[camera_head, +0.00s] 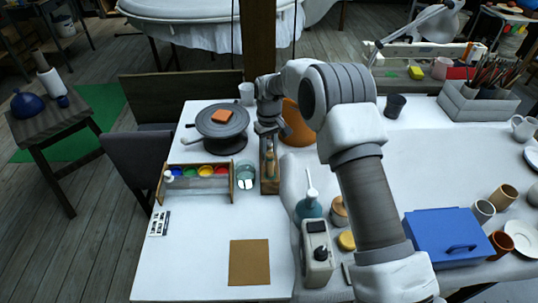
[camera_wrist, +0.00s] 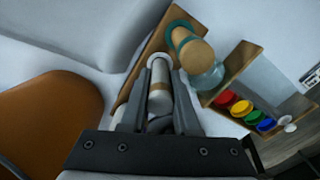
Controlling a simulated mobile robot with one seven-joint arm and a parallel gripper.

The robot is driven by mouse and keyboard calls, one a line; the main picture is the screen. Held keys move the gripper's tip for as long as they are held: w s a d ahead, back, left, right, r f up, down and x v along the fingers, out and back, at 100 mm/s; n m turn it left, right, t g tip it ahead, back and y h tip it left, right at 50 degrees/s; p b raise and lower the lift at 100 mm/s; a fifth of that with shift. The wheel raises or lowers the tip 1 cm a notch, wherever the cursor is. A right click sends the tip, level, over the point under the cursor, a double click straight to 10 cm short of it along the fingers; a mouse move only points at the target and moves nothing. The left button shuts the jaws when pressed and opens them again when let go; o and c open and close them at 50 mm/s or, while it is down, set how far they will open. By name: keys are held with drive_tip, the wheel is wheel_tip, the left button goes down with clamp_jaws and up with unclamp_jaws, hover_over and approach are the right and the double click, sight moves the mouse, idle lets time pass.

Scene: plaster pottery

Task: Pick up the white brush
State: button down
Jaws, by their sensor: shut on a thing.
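The white brush (camera_wrist: 159,98), a pale cylinder with a tan band, lies between the two dark fingers of my gripper (camera_wrist: 161,80) in the wrist view. The gripper is shut on it. Its far part is hidden by the fingers and palm. In the head view my gripper (camera_head: 268,130) is over the narrow wooden box (camera_head: 270,185) at the back of the white table. The brush is too small there to make out clearly. I cannot tell whether it is clear of the box.
A glass jar (camera_head: 245,174) and a paint rack (camera_head: 197,184) with coloured pots stand left of the box. A turntable (camera_head: 222,124) with an orange-brown block is behind them. An orange-brown pot (camera_head: 296,125) is close to the right. The table's front left is mostly free.

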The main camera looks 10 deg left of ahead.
drive_tip(key=shift+r, duration=0.1)
wheel_tip(320, 180, up, 10)
drive_tip(key=shift+f, duration=0.1)
idle(0.4)
